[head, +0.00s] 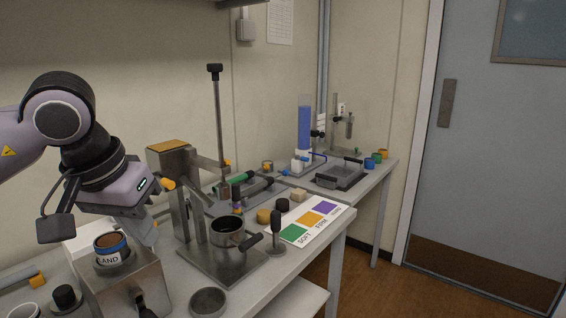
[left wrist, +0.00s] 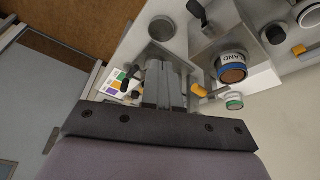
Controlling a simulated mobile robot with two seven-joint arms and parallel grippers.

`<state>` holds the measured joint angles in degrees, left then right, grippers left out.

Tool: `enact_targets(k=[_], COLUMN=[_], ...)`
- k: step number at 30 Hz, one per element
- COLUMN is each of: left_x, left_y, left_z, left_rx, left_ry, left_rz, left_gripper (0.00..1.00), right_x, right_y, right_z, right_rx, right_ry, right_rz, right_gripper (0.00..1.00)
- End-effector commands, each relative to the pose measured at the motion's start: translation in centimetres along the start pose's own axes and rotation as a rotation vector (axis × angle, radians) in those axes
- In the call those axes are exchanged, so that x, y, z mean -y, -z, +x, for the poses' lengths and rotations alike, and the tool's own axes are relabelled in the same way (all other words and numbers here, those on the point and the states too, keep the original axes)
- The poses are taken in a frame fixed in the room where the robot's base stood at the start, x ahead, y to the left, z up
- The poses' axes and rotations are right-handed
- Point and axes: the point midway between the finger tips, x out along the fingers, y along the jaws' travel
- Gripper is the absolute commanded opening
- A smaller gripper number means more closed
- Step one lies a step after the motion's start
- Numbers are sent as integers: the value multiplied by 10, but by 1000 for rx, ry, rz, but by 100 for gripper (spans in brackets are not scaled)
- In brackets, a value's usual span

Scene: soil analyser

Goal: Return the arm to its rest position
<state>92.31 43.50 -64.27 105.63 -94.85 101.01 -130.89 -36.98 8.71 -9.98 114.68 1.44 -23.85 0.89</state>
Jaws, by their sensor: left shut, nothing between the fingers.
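My left arm (head: 62,118) comes in from the left, bent at a dark joint. Its gripper (head: 150,222) points down above the bench beside the metal press (head: 170,160). In the left wrist view the two grey fingers (left wrist: 162,68) are together, with nothing between them. Much of the fingers is hard to make out in the head view against the grey metal behind. My right gripper is not in view.
Close below my left gripper is a labelled soil can (head: 110,258) in a metal block. A metal pot (head: 228,232) stands on the press base. Floor before the door is clear.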

Motion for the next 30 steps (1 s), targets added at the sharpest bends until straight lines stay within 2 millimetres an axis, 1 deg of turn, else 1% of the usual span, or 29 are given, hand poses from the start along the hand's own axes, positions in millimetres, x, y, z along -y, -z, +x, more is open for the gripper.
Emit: enact_targets(k=[1, 3, 5, 6, 8, 9, 12, 15, 18, 21, 24, 26, 29, 30], left_x=[-19, -42, -62, -76, -97, -112, -147, -176, -197, -209, -211, -209, -198, -191], left_y=[-7, -14, -21, -26, -34, -40, -53, -61, -64, -60, -52, -45, -33, -28], left_z=[13, 24, 32, 36, 40, 42, 41, 32, 21, 8, 0, -3, -1, 2], left_rx=[43, 89, 136, 174, 238, 289, 439, 617, 817, 1038, 1278, 1434, 1705, 1818], left_ry=[-80, -186, -280, -345, -445, -516, -693, -858, -1002, -1125, -1226, -1275, -1337, -1355], left_rz=[-29, -86, -142, -186, -260, -316, -480, -667, -868, -1081, -1302, -1437, -1662, -1750], left_gripper=[0, 0, 0, 0, 0, 0, 0, 0, 0, 0, 0, 0, 0, 0], right_x=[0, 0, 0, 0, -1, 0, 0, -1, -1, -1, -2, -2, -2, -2], right_y=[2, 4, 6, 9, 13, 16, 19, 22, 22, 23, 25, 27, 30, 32], right_z=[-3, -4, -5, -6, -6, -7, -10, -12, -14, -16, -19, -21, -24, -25], right_rx=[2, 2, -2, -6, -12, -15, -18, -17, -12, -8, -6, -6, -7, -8], right_ry=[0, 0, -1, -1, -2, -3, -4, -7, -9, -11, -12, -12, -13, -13], right_rz=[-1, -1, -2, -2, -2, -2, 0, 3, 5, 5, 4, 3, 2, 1], right_gripper=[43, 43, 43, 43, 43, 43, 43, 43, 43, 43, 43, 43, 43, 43])
